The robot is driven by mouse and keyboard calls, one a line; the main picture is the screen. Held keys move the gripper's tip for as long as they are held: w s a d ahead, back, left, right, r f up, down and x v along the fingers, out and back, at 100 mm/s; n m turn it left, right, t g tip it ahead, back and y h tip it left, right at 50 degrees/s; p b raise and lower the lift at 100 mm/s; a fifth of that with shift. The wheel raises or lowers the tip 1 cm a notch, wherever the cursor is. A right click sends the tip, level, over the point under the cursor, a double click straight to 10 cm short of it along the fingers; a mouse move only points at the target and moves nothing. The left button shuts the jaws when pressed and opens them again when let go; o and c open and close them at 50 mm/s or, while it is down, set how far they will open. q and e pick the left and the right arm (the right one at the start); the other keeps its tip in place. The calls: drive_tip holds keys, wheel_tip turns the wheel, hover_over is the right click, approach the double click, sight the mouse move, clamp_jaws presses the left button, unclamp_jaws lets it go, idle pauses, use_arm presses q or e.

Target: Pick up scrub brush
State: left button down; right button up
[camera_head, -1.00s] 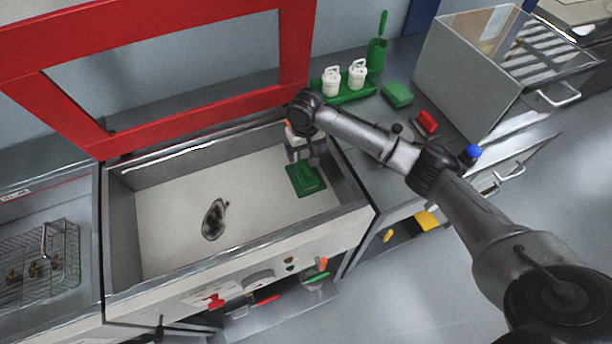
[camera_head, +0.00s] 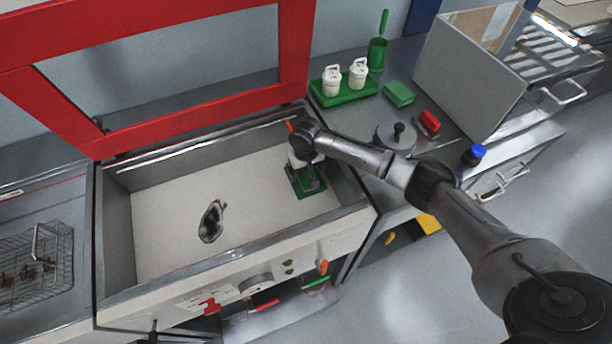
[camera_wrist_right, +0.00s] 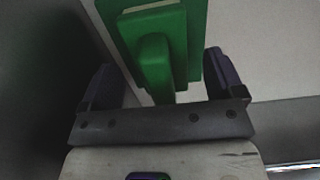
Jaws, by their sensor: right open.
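A green block with a raised handle, which looks like the scrub brush (camera_head: 313,190), lies flat in the right part of the pale basin (camera_head: 160,200). My right gripper (camera_head: 308,178) is over it and partly hides it in the head view. In the right wrist view the brush's green handle (camera_wrist_right: 155,68) lies between the two dark, spread fingers of my right gripper (camera_wrist_right: 160,83). A gap shows on both sides of the handle, so the fingers are open and not closed on it. My left gripper is not in view.
A dark stain or lump (camera_head: 212,222) is on the basin floor. A red frame (camera_head: 200,110) rises behind the basin. A green tray with white bottles (camera_head: 345,90), a green block (camera_head: 399,93) and a round metal lid (camera_head: 396,136) are on the right counter. A wire basket (camera_head: 38,265) is left.

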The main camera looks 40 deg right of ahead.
drive_tip(key=shift+f, duration=0.15)
drive_tip(key=c, duration=1.1)
drive_tip(key=shift+o, duration=0.2)
drive_tip(key=shift+r, duration=0.55)
wheel_tip(320, 180, up, 8)
drive_tip(key=shift+f+p, duration=0.1)
drive_tip(key=shift+p, duration=1.1)
drive_tip(key=shift+r, duration=0.6)
